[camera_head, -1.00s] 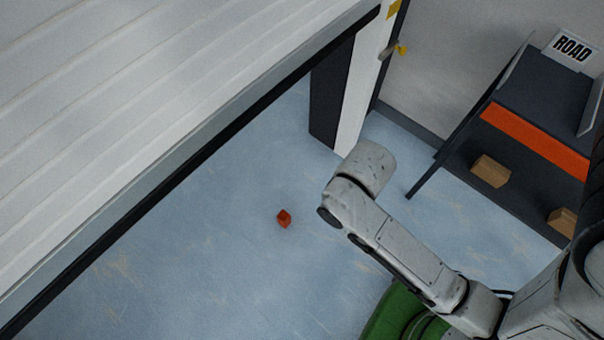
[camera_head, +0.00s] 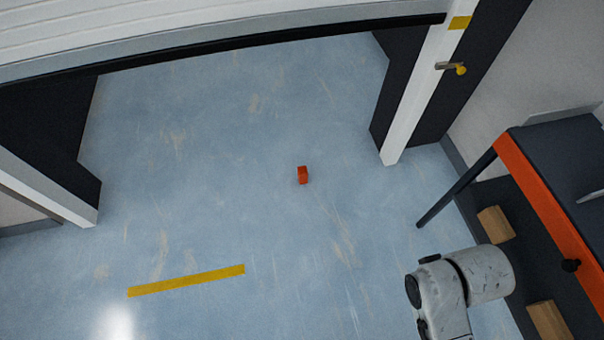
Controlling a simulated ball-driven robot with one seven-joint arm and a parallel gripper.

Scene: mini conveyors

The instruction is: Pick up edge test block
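A small red-orange block (camera_head: 303,175) lies on the blue floor (camera_head: 215,200) near the middle of the head view, in front of the door opening. I take it for the edge test block. Part of my white arm shows at the lower right, well apart from the block. My gripper is not visible in this frame, so its state does not show.
A raised roller door (camera_head: 230,50) spans the top, with a white post (camera_head: 420,90) at the right and another frame at the left. A dark bench with an orange edge (camera_head: 545,205) and brown boxes (camera_head: 495,224) stands at right. The floor around the block is clear.

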